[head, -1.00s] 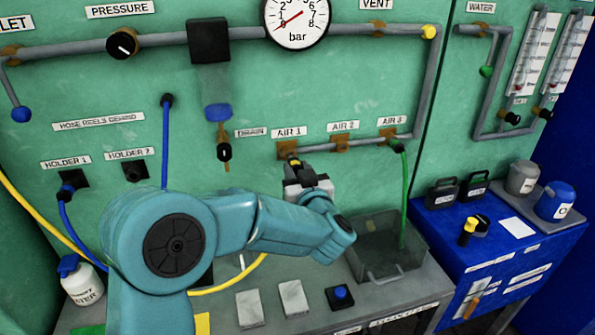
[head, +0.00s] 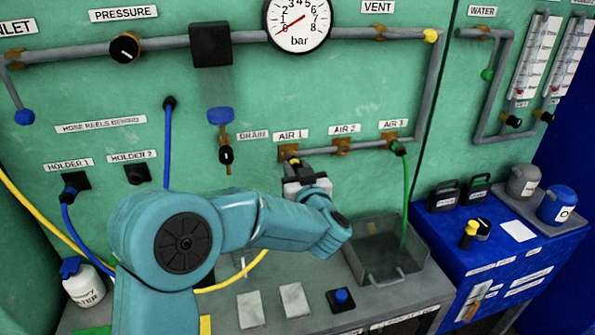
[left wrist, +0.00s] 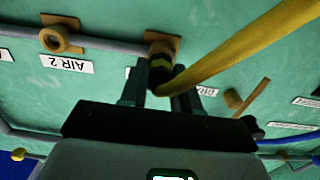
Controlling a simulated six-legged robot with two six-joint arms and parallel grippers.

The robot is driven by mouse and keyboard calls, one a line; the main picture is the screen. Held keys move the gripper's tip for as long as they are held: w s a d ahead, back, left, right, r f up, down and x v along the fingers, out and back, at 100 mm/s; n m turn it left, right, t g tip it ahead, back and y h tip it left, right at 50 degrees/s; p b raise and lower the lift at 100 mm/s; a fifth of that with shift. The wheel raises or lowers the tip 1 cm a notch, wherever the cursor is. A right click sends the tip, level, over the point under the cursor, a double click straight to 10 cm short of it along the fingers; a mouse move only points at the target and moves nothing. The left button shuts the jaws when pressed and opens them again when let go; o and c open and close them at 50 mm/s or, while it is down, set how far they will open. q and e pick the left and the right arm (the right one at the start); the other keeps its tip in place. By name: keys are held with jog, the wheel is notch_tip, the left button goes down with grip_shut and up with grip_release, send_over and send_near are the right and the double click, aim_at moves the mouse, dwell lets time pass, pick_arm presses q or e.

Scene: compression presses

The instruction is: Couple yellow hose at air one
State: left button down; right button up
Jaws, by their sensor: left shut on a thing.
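The AIR 1 port (head: 288,150) is a brass fitting on the green panel. It also shows in the left wrist view (left wrist: 163,46). My left gripper (head: 296,170) is just below and in front of it. In the left wrist view my left gripper (left wrist: 158,93) is shut on the dark end coupling of the yellow hose (left wrist: 225,50). The coupling (left wrist: 160,68) points at the port and appears to touch it; I cannot tell whether it is seated. In the head view the yellow hose (head: 240,275) hangs behind my left arm. My right gripper is not in view.
AIR 2 (head: 342,146) is free. A green hose (head: 406,185) hangs from AIR 3 into a clear bin (head: 385,278). The drain valve (head: 225,155) is left of AIR 1. A blue hose (head: 166,140) runs down the panel. HOLDER 2 (head: 137,174) is empty.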

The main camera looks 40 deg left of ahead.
pick_arm(q)
jog(key=shift+w+a+r, duration=0.1)
jog(key=shift+w+a, duration=0.3)
jog(key=shift+a, duration=0.1)
jog(key=c, duration=1.2)
grip_release()
jog(key=o, duration=0.5)
jog(key=shift+w+a, duration=0.1)
jog(key=shift+c, duration=0.2)
jog(key=shift+s+d, duration=0.4)
jog(key=shift+d, duration=0.15)
jog(key=b+v, duration=0.2)
jog(key=v, duration=1.3)
jog(key=shift+b, duration=0.4)
